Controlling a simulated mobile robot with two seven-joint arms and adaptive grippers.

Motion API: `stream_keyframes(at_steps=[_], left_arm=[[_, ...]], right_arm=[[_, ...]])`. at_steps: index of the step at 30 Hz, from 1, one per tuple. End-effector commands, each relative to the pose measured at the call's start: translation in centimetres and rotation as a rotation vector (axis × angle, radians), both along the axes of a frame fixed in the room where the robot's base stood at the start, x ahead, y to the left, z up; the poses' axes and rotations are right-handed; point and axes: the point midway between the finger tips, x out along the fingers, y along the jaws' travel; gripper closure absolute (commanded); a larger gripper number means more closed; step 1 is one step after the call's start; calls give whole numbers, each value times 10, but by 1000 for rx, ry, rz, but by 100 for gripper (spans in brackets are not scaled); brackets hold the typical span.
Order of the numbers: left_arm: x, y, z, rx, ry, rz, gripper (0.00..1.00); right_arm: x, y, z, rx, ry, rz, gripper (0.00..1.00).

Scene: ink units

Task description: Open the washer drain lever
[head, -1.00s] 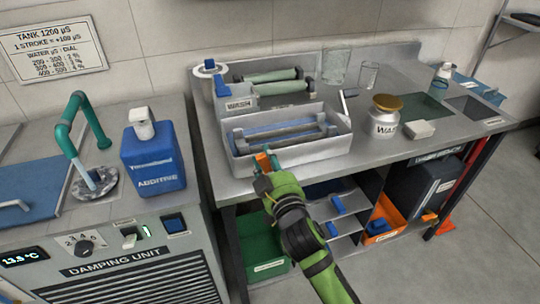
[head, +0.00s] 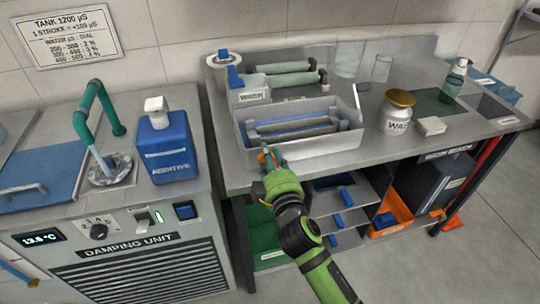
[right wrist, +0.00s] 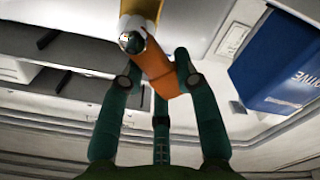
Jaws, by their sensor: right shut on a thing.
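The washer is a grey open tray (head: 350,140) near the front edge of the steel bench, with rollers lying inside it. Its drain lever (head: 262,157) is a small orange piece at the tray's front left corner. My right gripper (head: 269,159) is at that lever, and its fingers partly hide it. In the right wrist view, the teal fingers (right wrist: 158,82) are closed around the orange lever (right wrist: 155,66), which slants between the fingertips below a yellow and white fitting (right wrist: 138,22). My left gripper is not in view.
The damping unit (head: 130,262) with a blue additive jug (head: 168,150) stands to the left. Shelves lie under the bench.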

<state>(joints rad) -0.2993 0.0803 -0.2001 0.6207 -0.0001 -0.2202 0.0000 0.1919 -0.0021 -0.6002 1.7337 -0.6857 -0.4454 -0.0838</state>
Motion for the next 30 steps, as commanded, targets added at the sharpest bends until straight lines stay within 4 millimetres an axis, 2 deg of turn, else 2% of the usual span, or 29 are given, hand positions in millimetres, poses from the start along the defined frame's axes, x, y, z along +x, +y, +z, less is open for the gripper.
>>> stream_keyframes(at_steps=[10,11,12,23,26,30], left_arm=[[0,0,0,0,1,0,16],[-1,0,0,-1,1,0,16],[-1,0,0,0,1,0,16],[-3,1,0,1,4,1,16],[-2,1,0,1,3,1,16],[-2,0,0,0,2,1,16]], right_arm=[[0,0,2,0,-4,1,100],[0,0,2,0,-4,1,57],[0,0,2,0,-4,1,43],[-1,0,0,0,-1,0,43],[-8,-3,-1,0,0,0,43],[-31,-10,-1,0,0,1,43]])
